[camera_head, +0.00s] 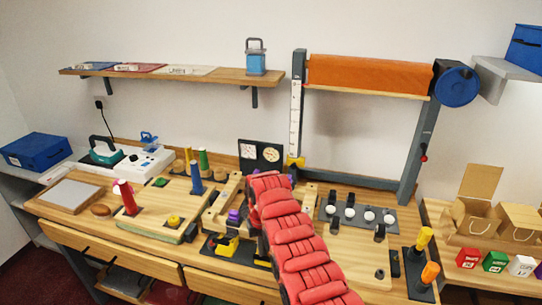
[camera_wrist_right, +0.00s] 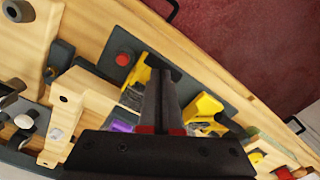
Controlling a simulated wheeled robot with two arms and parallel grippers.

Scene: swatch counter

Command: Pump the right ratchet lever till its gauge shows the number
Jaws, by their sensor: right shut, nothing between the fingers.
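A dark panel (camera_head: 261,141) with two small pale round gauges stands at the back of the bench in the head view; their readings are too small to make out. No ratchet lever can be told for sure; the spot in front of the panel is partly covered by my red right arm. My right gripper is shut and empty in the wrist view (camera_wrist_right: 166,90), its dark fingers over a dark mat with yellow-and-black pieces on both sides (camera_wrist_right: 136,84) (camera_wrist_right: 205,106). In the head view the arm hides its fingertips. My left gripper is not in view.
A yellow-and-black piece (camera_head: 222,246) lies near the bench front. A row of knobs on a grey plate (camera_head: 349,213) is right of my arm. Yellow- and orange-handled tools (camera_head: 424,238) (camera_head: 430,273) stand at the right end.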

